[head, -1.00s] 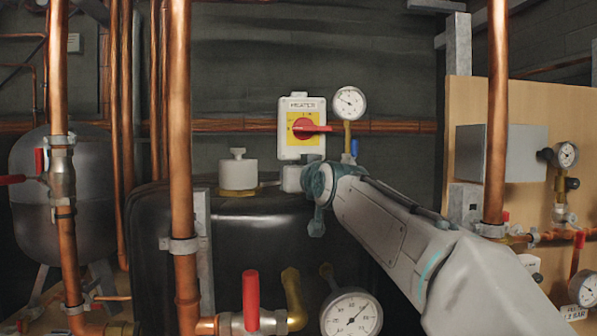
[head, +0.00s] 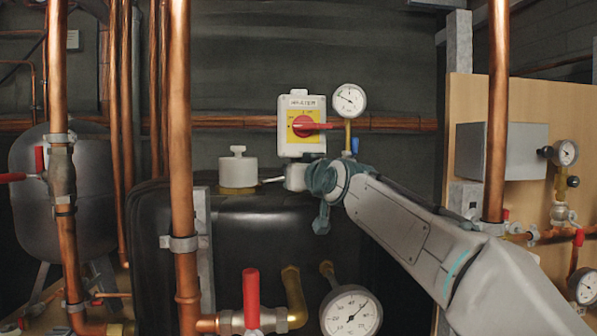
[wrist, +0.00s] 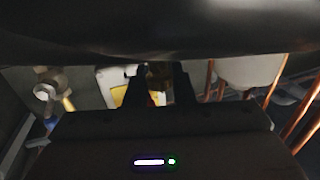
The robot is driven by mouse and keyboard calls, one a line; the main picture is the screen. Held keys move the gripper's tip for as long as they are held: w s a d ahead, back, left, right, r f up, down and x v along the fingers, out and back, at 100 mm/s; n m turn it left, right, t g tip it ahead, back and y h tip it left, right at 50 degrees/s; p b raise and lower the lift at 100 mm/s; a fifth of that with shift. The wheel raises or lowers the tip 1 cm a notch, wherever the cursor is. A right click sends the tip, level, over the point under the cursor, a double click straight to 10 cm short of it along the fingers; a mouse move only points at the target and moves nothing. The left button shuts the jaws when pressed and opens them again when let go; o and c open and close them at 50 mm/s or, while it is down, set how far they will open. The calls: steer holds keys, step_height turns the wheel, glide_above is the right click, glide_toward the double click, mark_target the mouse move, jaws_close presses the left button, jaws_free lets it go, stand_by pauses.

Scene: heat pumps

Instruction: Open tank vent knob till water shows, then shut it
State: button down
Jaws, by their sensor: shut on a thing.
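The black tank (head: 250,235) stands in the middle of the head view, and its dark curved body (wrist: 160,25) fills the top of the wrist view. A white cap with a small top (head: 238,171) on a brass collar stands on the tank's top. My gripper (head: 272,180) is at the tank's top edge, just right of the cap, apart from it as far as I can tell. In the wrist view its dark fingers are shut on a small brownish, brass-like piece (wrist: 160,74), perhaps the vent knob. The head view hides that piece. I see no water.
The heater switch box (head: 302,124) with its red handle is behind my gripper. A gauge (head: 349,100) on a brass stem is right of it. A copper pipe (head: 181,130) stands in front at left. A red lever (head: 251,298) and another gauge (head: 351,313) are below.

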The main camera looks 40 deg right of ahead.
steer(key=shift+y, duration=0.3)
steer(key=shift+n+y+p, duration=0.5)
steer(key=shift+n+y, duration=0.75)
steer(key=shift+y, duration=0.55)
steer(key=shift+n+y+p, duration=0.45)
steer(key=shift+n+y, duration=0.8)
steer(key=shift+y, duration=0.55)
steer(key=shift+n+y, duration=0.3)
steer(key=shift+y, duration=0.2)
steer(key=c, duration=1.3)
jaws_free()
steer(key=b+v, duration=0.1)
steer(key=v, duration=0.2)
steer(key=b+v, duration=0.1)
steer(key=v, duration=0.2)
steer(key=shift+s+d+f+b, duration=0.1)
steer(key=shift+s+f+b, duration=0.1)
steer(key=shift+s+b, duration=0.15)
steer(key=shift+s+r, duration=0.1)
steer(key=shift+s, duration=0.3)
